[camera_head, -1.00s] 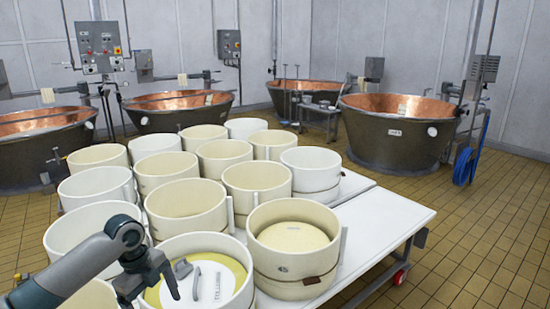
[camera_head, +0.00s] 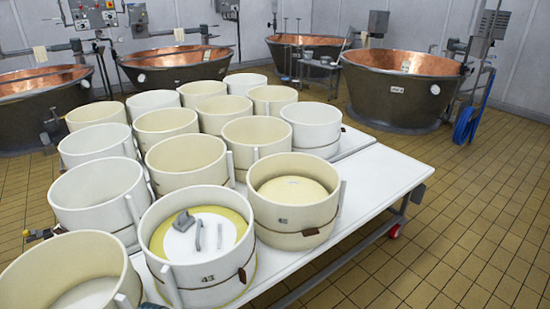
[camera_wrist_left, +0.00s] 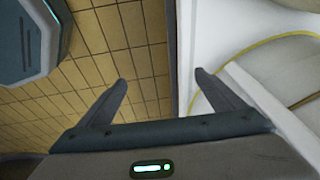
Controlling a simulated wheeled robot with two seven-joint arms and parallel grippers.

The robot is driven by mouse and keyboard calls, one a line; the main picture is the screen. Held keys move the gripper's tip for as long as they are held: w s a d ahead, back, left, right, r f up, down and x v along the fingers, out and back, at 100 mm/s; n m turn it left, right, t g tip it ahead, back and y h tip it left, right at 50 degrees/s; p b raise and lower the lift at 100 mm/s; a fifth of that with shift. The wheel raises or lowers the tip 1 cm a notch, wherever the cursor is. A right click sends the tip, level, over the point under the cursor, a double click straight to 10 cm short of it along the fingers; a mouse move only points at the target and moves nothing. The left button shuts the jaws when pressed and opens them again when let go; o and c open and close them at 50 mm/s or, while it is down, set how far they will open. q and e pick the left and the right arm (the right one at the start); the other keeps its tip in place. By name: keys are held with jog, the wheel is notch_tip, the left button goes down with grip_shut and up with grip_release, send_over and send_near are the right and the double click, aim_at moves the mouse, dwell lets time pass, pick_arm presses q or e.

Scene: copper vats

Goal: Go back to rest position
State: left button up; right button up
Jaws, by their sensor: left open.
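My left gripper (camera_wrist_left: 160,82) is open and empty in the left wrist view. Its two fingers point away from the camera, with tiled floor and a white edge behind the gap. The right finger overlaps a pale round shape at the right. In the head view the left arm is almost entirely out of frame; only a small dark piece shows at the bottom edge. My right gripper is in neither view.
A white table (camera_head: 372,188) holds several cream round moulds (camera_head: 186,160). One front mould (camera_head: 205,290) contains a white disc with a grey handle (camera_head: 183,222). Copper vats (camera_head: 400,88) stand behind. Tiled floor (camera_head: 480,220) is open at the right.

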pick_arm(q)
jog(key=s+f+n+y, duration=0.1)
jog(key=s+f+n, duration=0.4)
jog(key=s+f, duration=1.6)
jog(key=s+d+f+n+g, duration=0.1)
jog(key=s+d+f, duration=0.1)
jog(key=s, duration=1.3)
jog(key=s+d+f+n, duration=0.2)
jog(key=s+f, duration=0.1)
jog(key=s, duration=1.2)
jog(key=shift+s+f+g+y+b, duration=0.3)
jog(key=shift+s+f+g+b, duration=0.05)
jog(key=shift+f+g+b, duration=0.05)
jog(key=shift+d, duration=0.15)
notch_tip(320, 180, down, 5)
jog(key=b, duration=0.5)
jog(key=shift+w, duration=0.1)
